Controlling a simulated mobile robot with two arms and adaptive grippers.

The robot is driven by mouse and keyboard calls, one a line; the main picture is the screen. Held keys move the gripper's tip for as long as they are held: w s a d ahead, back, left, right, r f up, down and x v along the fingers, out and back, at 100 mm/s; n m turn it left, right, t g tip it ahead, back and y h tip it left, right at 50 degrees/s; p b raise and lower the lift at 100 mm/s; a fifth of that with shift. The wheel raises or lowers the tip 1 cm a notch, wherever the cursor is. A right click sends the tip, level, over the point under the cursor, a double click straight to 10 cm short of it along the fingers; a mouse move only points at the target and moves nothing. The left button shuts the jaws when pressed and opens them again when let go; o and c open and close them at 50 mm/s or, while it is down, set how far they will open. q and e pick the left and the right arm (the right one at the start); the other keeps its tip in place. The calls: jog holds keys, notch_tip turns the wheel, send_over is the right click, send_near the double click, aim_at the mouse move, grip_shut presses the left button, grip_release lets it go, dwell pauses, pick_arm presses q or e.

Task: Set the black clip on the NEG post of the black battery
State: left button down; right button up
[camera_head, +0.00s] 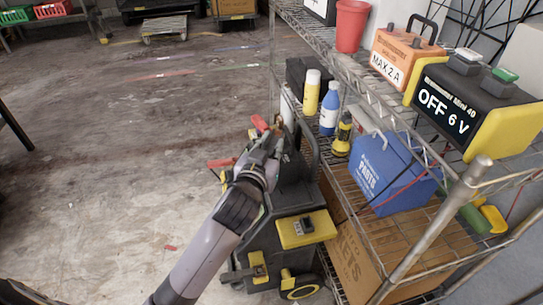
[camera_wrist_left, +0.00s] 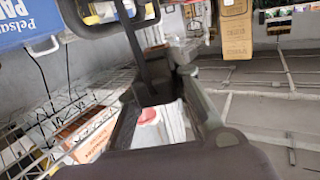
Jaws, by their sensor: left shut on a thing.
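My left gripper (camera_head: 268,135) reaches in from below, beside the wire shelf and above a black-and-yellow wheeled unit (camera_head: 300,200). In the left wrist view my left gripper (camera_wrist_left: 160,92) is shut on a dark piece that looks like the black clip (camera_wrist_left: 152,82), with a dark strap or cable running up from it. Red pieces show around the gripper in the head view, including a red-handled piece (camera_head: 222,162) to its left. No NEG label or post can be read, so I cannot tell which thing is the black battery. My right gripper is not in view.
The wire shelf (camera_head: 400,110) on the right holds a charger reading OFF 6 V (camera_head: 450,105), an orange MAX 2A box (camera_head: 398,60), a red bucket (camera_head: 351,25), bottles, and a blue parts box (camera_head: 385,172). The concrete floor at left is mostly clear.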

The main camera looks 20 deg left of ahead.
pick_arm(q)
jog(key=shift+r, duration=0.1)
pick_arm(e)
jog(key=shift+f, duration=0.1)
pick_arm(q)
jog(key=shift+p, duration=0.35)
notch_tip(320, 180, down, 3)
jog(key=shift+r+b, duration=0.2)
jog(key=shift+b, duration=0.55)
jog(key=shift+f+b, duration=0.4)
jog(key=shift+f, duration=0.3)
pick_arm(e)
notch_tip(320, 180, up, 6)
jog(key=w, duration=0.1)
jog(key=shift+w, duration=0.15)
